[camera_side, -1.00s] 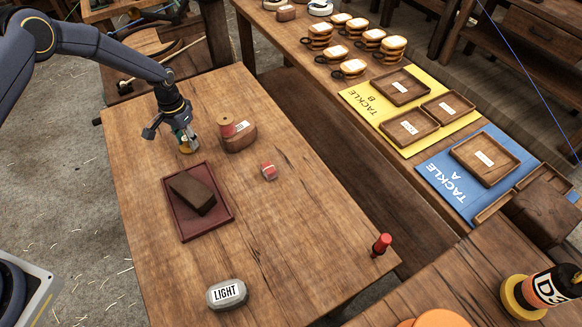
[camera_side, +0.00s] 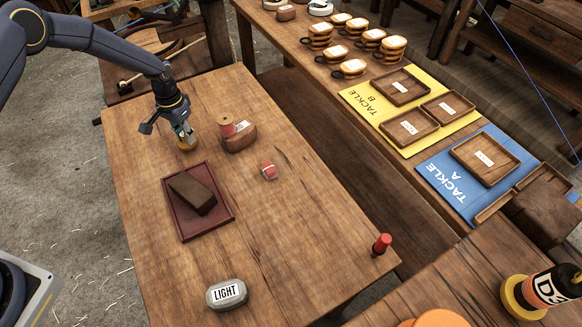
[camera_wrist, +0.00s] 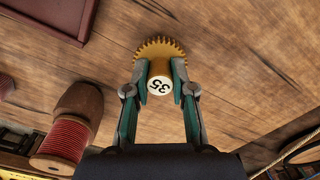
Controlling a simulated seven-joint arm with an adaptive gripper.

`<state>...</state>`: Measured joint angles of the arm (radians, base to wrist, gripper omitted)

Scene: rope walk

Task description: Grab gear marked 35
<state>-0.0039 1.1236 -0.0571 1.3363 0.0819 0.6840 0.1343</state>
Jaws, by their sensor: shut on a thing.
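A brass-coloured gear (camera_wrist: 160,47) with a toothed rim and a hub with a white label reading 35 shows in the wrist view. My gripper (camera_wrist: 160,85) has its two fingers closed on either side of the hub. In the side view my gripper (camera_side: 186,138) points down at the far left of the table, with the small yellow gear (camera_side: 187,145) at its fingertips. I cannot tell whether the gear touches the table or is just above it.
A rounded wooden block (camera_side: 240,139) with a red spool (camera_side: 227,126) stands close right of my gripper. A maroon tray (camera_side: 222,222) holding a dark block (camera_side: 193,193) lies nearer the camera.

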